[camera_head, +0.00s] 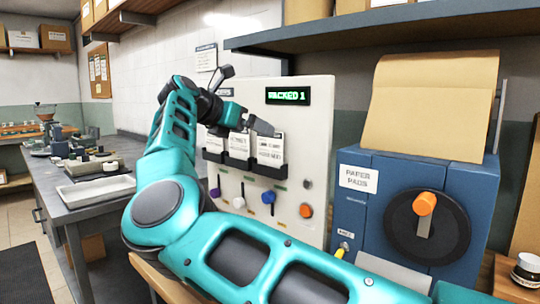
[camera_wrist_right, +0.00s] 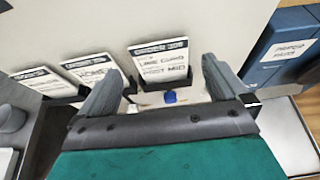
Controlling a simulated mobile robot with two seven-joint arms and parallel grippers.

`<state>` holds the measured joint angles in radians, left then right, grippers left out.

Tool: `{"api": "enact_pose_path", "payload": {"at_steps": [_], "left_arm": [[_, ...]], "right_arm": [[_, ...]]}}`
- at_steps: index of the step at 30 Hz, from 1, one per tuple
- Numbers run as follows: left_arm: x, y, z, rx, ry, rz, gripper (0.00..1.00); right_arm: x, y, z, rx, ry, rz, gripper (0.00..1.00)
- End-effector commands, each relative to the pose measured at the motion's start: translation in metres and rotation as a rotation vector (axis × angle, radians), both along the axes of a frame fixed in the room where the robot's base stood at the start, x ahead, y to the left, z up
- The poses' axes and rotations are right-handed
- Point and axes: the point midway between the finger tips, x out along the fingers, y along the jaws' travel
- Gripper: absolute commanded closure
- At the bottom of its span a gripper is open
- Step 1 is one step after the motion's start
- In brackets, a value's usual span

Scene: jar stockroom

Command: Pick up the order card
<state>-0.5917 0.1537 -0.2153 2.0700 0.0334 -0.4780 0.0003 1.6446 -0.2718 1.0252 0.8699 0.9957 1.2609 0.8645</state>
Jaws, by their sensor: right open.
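Several white order cards stand in black holders on a pale upright panel (camera_head: 314,130). The right one (camera_head: 270,148) is headed "ORDER" and seems to read "LIME CURD"; in the right wrist view this card (camera_wrist_right: 160,62) lies ahead between the finger lines. The middle card (camera_head: 239,145) and the left card (camera_head: 214,143) stand beside it; they also show in the wrist view, the middle card (camera_wrist_right: 92,70) and the left card (camera_wrist_right: 30,85). My right gripper (camera_wrist_right: 160,90) is open and empty, in front of the panel near the cards, apart from them. My left gripper is out of view.
A blue paper pads machine (camera_head: 360,225) with an orange-handled crank (camera_head: 425,205) stands right of the panel. Colored knobs, including an orange one (camera_head: 306,210), sit below the cards. A shelf (camera_head: 400,25) overhangs. A grey bench (camera_head: 75,200) with a white tray (camera_head: 97,192) is left.

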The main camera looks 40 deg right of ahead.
Motion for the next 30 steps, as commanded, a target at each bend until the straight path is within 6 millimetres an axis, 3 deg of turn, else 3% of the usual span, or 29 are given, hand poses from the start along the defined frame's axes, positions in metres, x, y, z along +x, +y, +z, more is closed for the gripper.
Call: {"api": "enact_pose_path", "payload": {"at_steps": [12, 21, 30], "left_arm": [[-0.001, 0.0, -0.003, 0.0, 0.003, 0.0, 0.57], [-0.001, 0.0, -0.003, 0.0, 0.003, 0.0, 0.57], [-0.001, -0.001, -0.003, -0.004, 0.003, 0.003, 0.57]], "right_arm": [[0.005, -0.048, -0.012, -0.001, 0.001, -0.001, 0.0], [0.006, -0.054, -0.014, -0.002, 0.0, 0.001, 0.0], [0.006, -0.053, -0.014, -0.002, 0.0, 0.001, 0.27]]}}
